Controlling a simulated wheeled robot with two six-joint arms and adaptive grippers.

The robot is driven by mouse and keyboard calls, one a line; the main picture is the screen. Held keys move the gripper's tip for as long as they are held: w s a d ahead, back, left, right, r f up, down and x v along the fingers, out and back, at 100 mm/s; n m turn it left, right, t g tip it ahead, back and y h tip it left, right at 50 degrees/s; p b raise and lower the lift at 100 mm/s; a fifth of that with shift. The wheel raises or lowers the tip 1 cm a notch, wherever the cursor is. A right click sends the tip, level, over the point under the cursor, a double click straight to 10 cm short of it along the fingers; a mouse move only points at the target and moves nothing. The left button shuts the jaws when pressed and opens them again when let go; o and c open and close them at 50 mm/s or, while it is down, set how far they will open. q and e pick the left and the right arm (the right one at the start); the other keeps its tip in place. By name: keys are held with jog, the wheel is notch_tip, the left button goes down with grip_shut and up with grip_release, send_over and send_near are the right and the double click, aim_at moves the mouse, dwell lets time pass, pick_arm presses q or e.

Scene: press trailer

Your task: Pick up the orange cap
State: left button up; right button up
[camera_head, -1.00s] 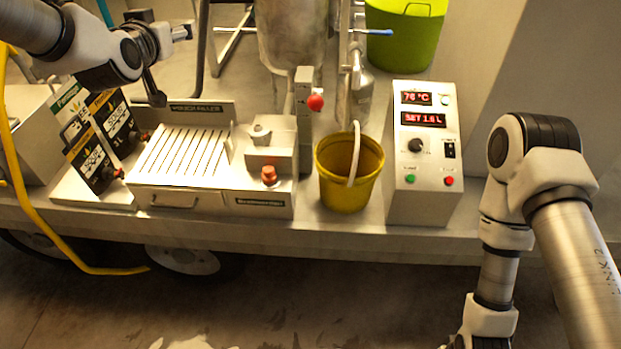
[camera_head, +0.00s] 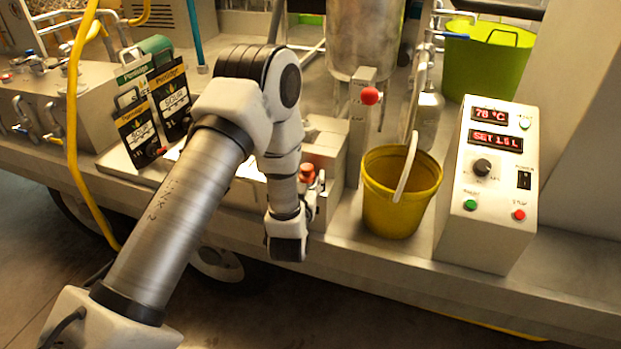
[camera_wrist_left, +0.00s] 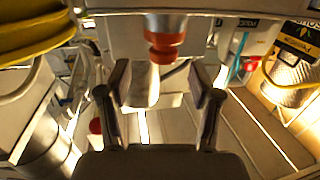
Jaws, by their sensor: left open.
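The orange cap (camera_head: 307,172) sits on the front of the white-metal dispenser box, left of the yellow bucket, just beside my left forearm. It also shows in the left wrist view as an orange ribbed knob (camera_wrist_left: 165,40) at the top middle. My left gripper (camera_wrist_left: 160,85) is open and empty. Its two fingers lie on either side of the cap's line, with the cap beyond the tips and apart from them. In the head view my left wrist hangs low in front of the box; its fingers are not clearly visible. My right gripper is out of view.
The yellow bucket (camera_head: 397,205) stands right of the box, and the control panel (camera_head: 490,185) further right. A red ball knob (camera_head: 370,96) rises behind. Pouches (camera_head: 150,110) stand left, near a yellow hose (camera_head: 75,130). My left arm hides much of the grille.

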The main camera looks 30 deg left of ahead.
aim_at(306, 170)
pick_arm(q)
jog(key=x, duration=0.4)
jog(key=shift+w+a+p, duration=0.25)
jog(key=shift+a+p, duration=0.15)
jog(key=shift+d, duration=0.15)
jog(key=shift+c, duration=1)
grip_shut()
